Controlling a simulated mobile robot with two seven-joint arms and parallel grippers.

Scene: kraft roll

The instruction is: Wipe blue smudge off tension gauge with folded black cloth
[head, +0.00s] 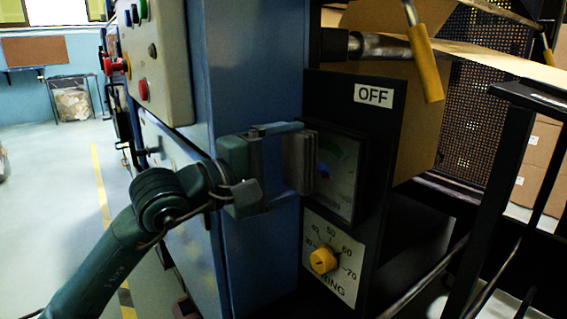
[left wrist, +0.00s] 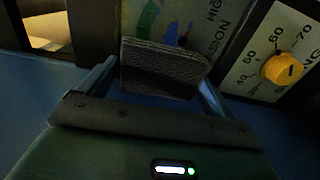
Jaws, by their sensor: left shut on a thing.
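The tension gauge (head: 343,195) is a square dial on a dark upright panel, with a green zone on its face. A blue smudge (head: 324,171) shows on the dial just right of the cloth; it also shows in the left wrist view (left wrist: 149,17), above the cloth. My left gripper (head: 292,163) is shut on the folded black cloth (head: 301,166), held upright at the gauge's left edge. In the left wrist view the cloth (left wrist: 165,66) covers the lower part of the gauge face. I cannot tell whether cloth and dial touch. My right gripper is not in view.
A yellow knob (head: 323,260) on a numbered plate sits below the gauge, and an OFF label (head: 373,95) above it. A yellow-handled lever (head: 425,62) hangs at upper right. A blue cabinet (head: 255,70) stands left of the panel. Open floor (head: 60,190) lies far left.

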